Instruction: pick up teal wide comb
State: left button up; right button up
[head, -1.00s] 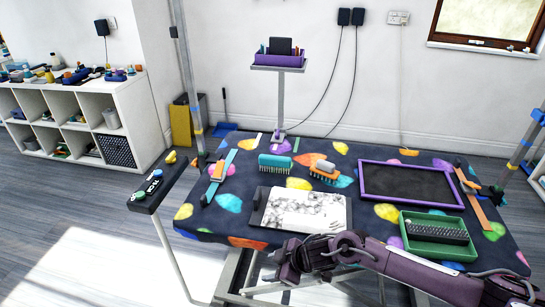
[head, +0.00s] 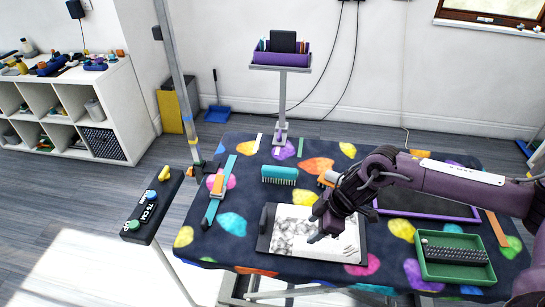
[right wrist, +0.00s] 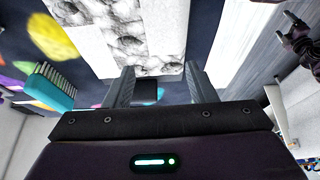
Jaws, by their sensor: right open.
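The teal wide comb (head: 280,174) lies on the patterned table cover, left of the middle, with its pale teeth toward the front. It also shows at the left of the right wrist view (right wrist: 52,88). My right gripper (head: 318,229) is open and empty above the marbled white board, in front of the comb and to its right, apart from it. In the right wrist view its two fingers (right wrist: 163,88) are spread with nothing between them. A purple arm part, seemingly my left gripper (right wrist: 296,38), shows at that view's upper right; its jaw state is unclear.
The marbled board (head: 290,232) lies in front of the comb. An orange brush (head: 327,178) is partly hidden by my right arm. A teal strip (head: 216,205) lies at left, a green tray (head: 455,272) at front right. A post with a purple caddy (head: 280,60) stands behind.

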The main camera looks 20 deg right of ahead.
aim_at(271, 171)
jog(key=i, duration=0.85)
